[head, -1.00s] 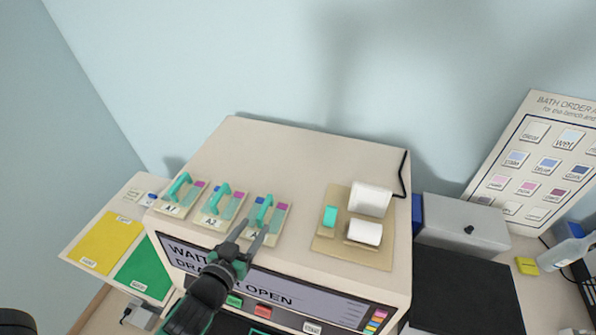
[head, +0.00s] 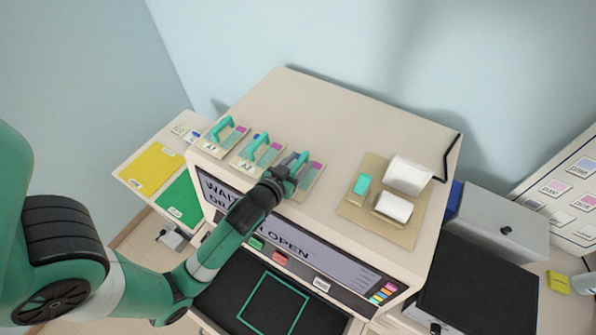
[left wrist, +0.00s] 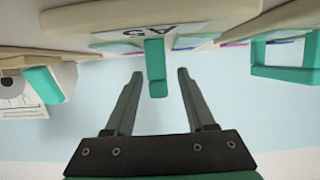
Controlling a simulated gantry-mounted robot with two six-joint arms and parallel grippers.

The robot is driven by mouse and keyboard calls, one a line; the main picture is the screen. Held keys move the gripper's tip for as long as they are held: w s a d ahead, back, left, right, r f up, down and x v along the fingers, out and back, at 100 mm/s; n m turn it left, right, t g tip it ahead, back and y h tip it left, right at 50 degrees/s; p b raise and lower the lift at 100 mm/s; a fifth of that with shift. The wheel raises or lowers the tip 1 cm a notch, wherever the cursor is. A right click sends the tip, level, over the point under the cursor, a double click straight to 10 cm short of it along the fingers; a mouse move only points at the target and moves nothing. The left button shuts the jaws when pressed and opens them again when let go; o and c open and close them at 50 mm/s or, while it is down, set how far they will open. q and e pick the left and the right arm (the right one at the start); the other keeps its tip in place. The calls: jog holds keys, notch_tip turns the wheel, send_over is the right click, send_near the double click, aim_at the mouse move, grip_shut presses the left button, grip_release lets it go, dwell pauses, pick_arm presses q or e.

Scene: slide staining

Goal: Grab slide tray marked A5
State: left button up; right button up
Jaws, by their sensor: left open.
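The slide tray marked A5 (left wrist: 115,42) shows its label upside down in the left wrist view, with its teal handle (left wrist: 156,70) pointing down the picture. In the head view this tray (head: 316,172) is the rightmost of three on top of the machine, its label hidden behind my left gripper. My left gripper (head: 294,165) is open and at this tray. In the left wrist view its two fingers (left wrist: 158,92) stand on either side of the handle's end, with a gap visible on both sides. My right gripper is not in view.
Two similar trays, A1 (head: 225,136) and its neighbour (head: 258,153), stand just left. A tan board (head: 349,208) with white rolls and a teal block lies to the right. The machine top (head: 330,110) behind is clear. A black drawer (head: 245,285) is open below.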

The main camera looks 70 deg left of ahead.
pick_arm(q)
jog(key=x, duration=0.2)
jog(key=shift+w+a, duration=0.2)
jog(key=shift+w, duration=0.1)
jog(key=shift+c, duration=0.3)
grip_shut()
